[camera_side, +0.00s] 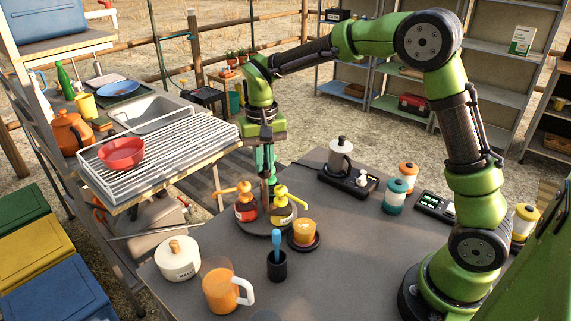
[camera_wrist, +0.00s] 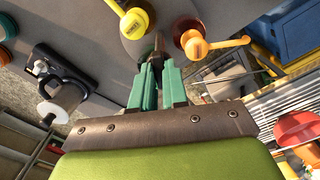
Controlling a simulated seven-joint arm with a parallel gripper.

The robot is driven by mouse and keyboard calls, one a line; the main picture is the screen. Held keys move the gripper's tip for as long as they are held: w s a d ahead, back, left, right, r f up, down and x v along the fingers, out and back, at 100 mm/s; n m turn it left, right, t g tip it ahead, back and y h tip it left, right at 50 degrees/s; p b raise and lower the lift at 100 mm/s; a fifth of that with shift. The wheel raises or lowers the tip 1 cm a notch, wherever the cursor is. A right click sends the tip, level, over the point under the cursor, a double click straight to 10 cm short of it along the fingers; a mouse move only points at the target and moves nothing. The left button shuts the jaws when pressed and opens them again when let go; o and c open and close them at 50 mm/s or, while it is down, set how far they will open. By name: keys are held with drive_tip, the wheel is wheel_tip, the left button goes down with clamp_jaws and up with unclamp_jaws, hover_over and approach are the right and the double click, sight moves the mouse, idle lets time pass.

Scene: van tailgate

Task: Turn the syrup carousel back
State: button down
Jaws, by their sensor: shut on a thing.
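The syrup carousel (camera_side: 264,229) is a dark round turntable on the grey table, with a dark upright post (camera_wrist: 158,44) rising from it. It carries a brown bottle with an orange pump (camera_side: 245,207) at left and a bottle with a yellow pump (camera_side: 282,209) at right. Both pumps also show in the wrist view, yellow (camera_wrist: 133,20) at left and orange (camera_wrist: 196,44) at right. My gripper (camera_side: 268,172) points down from above, its green fingers (camera_wrist: 156,72) shut on the post between the bottles. The fingers partly hide the post.
An orange drink (camera_side: 304,232) stands on a dark saucer close to the carousel's right. A dark cup with a blue utensil (camera_side: 277,262), an orange mug (camera_side: 221,290) and a white lidded pot (camera_side: 178,258) stand in front. A wire rack (camera_side: 165,150) lies left; a moka pot (camera_side: 340,155) stands behind.

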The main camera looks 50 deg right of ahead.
drive_tip(key=shift+m, duration=0.4)
drive_tip(key=m, duration=1.1)
idle(0.6)
drive_tip(key=c, duration=1.1)
unclamp_jaws()
drive_tip(key=shift+c, duration=0.2)
drive_tip(key=shift+r, duration=0.1)
